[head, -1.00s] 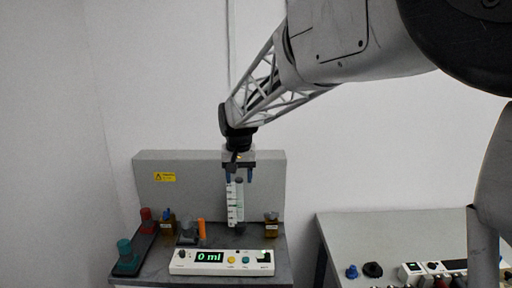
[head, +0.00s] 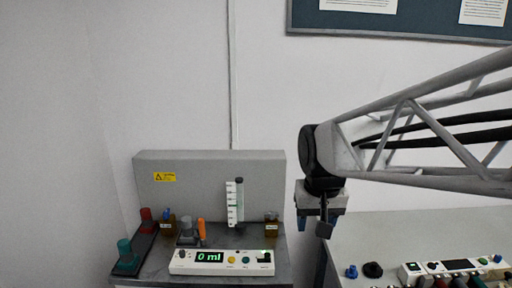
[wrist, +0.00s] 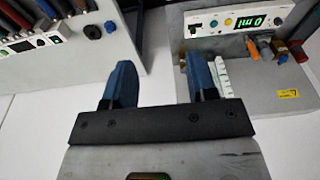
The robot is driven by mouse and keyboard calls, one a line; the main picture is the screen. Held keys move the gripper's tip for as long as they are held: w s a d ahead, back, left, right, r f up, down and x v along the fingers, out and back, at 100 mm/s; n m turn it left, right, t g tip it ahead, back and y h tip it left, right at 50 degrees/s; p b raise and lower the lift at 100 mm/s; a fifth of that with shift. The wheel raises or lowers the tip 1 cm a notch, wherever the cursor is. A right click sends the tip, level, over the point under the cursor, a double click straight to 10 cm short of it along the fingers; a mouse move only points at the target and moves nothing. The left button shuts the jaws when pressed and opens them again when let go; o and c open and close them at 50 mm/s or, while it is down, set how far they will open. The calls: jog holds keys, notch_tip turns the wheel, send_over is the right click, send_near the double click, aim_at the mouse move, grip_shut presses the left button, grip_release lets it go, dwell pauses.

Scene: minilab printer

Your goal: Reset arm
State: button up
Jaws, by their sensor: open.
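My gripper (head: 316,222) hangs in the gap between the left bench and the right table, to the right of the left bench in the head view. In the wrist view its two blue fingers (wrist: 161,78) stand wide apart with nothing between them. The printer station with its 0 ml display (head: 209,257) sits on the left bench. A white graduated column (head: 235,203) stands upright behind the display, apart from my gripper. It shows partly behind the right finger in the wrist view (wrist: 224,76).
Brown bottles (head: 271,225), an orange stick (head: 201,229) and a tray with a teal-capped piece (head: 125,251) surround the display. The right table (head: 390,228) holds another control panel (head: 440,268) and several knobs. A grey back panel (head: 205,175) rises behind the left bench.

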jog(key=s+d+f, duration=0.3)
jog(key=s, duration=0.5)
jog(key=s+d+f, duration=0.2)
jog(key=s+d, duration=0.1)
jog(key=s, duration=0.4)
jog(key=shift+s+f+t, duration=0.3)
jog(key=shift+s+f, duration=0.05)
jog(key=shift+f, duration=0.05)
jog(key=shift+c, duration=0.3)
dwell(1.1)
